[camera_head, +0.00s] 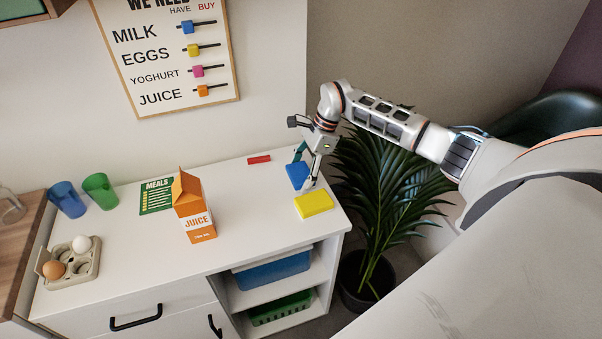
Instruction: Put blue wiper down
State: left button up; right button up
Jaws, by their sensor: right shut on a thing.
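The blue wiper (296,175) is a flat blue block near the right end of the white counter. My right gripper (306,168) comes in from the upper right and is shut on it. The gripper's fingers hide part of the blue wiper. I cannot tell whether its underside touches the counter or is a little above it. A yellow block (314,204) lies just in front of it, near the counter's right edge. My left gripper is not in view.
A small red block (258,160) lies behind and left of the blue wiper. A juice carton (194,212), a meals card (157,197), two cups (67,199) and an egg tray (86,269) stand farther left. A potted plant (383,190) is right of the counter (255,215).

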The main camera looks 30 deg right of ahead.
jog(key=shift+f+b, duration=0.3)
jog(key=shift+f, duration=0.1)
jog(key=o, duration=1.1)
jog(key=shift+s+f, duration=0.1)
jog(key=o, duration=0.4)
jog(key=shift+f, duration=0.1)
jog(key=shift+c, duration=0.2)
jog(key=shift+r, duration=0.45)
jog(key=w+v, duration=0.1)
jog(key=v, duration=1.1)
jog(key=shift+s, duration=0.45)
jog(key=shift+r, duration=0.1)
